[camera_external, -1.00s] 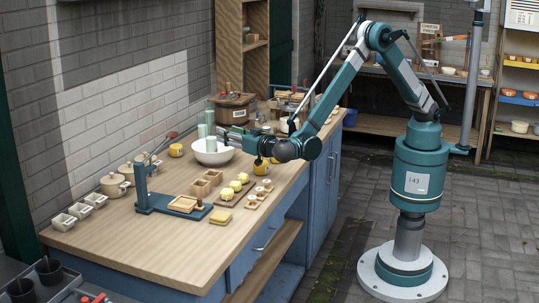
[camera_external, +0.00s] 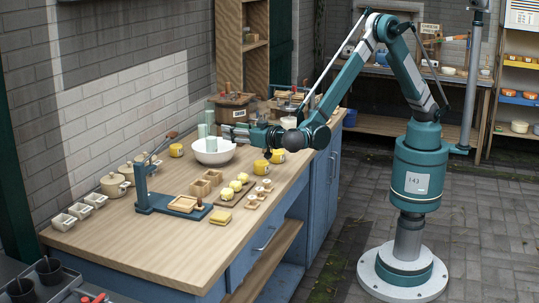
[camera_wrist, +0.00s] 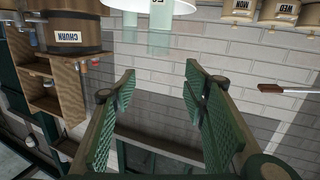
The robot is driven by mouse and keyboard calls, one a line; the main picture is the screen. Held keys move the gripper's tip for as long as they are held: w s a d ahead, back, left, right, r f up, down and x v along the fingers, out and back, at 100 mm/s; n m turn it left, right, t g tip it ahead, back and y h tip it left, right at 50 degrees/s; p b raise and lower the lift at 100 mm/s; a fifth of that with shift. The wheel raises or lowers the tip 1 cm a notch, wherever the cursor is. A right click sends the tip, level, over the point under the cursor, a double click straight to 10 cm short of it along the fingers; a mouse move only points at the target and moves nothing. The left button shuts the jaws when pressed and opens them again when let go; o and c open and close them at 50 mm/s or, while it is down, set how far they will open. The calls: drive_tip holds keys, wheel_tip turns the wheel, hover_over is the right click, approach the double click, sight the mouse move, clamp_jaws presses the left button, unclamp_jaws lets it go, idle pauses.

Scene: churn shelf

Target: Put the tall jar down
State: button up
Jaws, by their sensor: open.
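Pale green tall jars (camera_external: 210,117) stand upright close together at the white bowl (camera_external: 221,157) on the wooden worktop. Which one is the task's jar, I cannot tell. I cannot tell whether they stand inside the bowl or behind it. In the wrist view, which is upside down, the jars (camera_wrist: 159,43) show beyond the fingers under the white bowl (camera_wrist: 170,5). My gripper (camera_external: 228,132) points left, just right of the jars. In the wrist view my gripper (camera_wrist: 160,78) has its two green fingers wide apart, with nothing between them.
Yellow mugs (camera_external: 261,167) stand below my arm. A wooden churn tub (camera_external: 232,106) is behind the bowl. A blue press (camera_external: 165,200), small boxes (camera_external: 201,188) and yellow pieces (camera_external: 235,185) fill the middle.

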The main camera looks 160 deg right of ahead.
drive_tip(key=s+a+r+n+t+y, duration=0.1)
drive_tip(key=a+r+n+t+y, duration=0.2)
drive_tip(key=a, duration=0.9)
drive_tip(key=s+a+r+n+t+y, duration=0.1)
drive_tip(key=s+a+r+n+t, duration=0.2)
drive_tip(key=a, duration=0.8)
drive_tip(key=a+r+n+t+y, duration=0.25)
drive_tip(key=a+n, duration=0.25)
drive_tip(key=a, duration=0.7)
drive_tip(key=s+a+f+n+t+y, duration=0.1)
drive_tip(key=s+a+f+n+y, duration=0.1)
drive_tip(key=s+a, duration=0.5)
drive_tip(key=s+a+f+n+t+y, duration=0.2)
drive_tip(key=s+a, duration=0.6)
drive_tip(key=a, duration=1)
drive_tip(key=s+a+f+n+t+y, duration=0.1)
drive_tip(key=s+a+n+y, duration=0.4)
drive_tip(key=a, duration=0.8)
drive_tip(key=s+n, duration=0.1)
drive_tip(key=s, duration=0.1)
drive_tip(key=shift+s+f, duration=0.35)
drive_tip(key=shift+f, duration=0.05)
drive_tip(key=shift+o, duration=0.5)
drive_tip(key=shift+r+y, duration=0.1)
drive_tip(key=shift+y, duration=0.15)
